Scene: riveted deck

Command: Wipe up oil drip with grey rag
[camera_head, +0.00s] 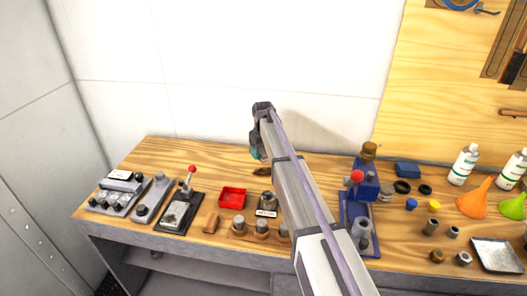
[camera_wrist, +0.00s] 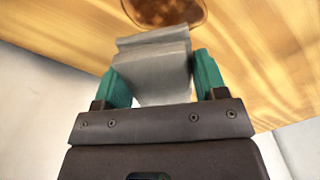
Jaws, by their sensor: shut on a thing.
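My gripper (camera_wrist: 157,78) is shut on the grey rag (camera_wrist: 152,68), a folded block between the two teal fingers in the wrist view. The oil drip (camera_wrist: 165,10) is a brown, glossy round patch on the wooden bench top, just beyond the rag and partly cut off by the top edge. The rag appears close to it; I cannot tell whether they touch. In the head view my gripper (camera_head: 257,151) is over the back of the bench, and the oil drip (camera_head: 261,171) shows as a dark patch below it. The rag cannot be made out there.
The wooden bench (camera_head: 140,160) holds a red tray (camera_head: 232,197), a lever device (camera_head: 182,205), a blue press (camera_head: 362,190), bottles (camera_head: 464,164) and funnels (camera_head: 475,200). A white wall stands behind. The bench's back left is clear.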

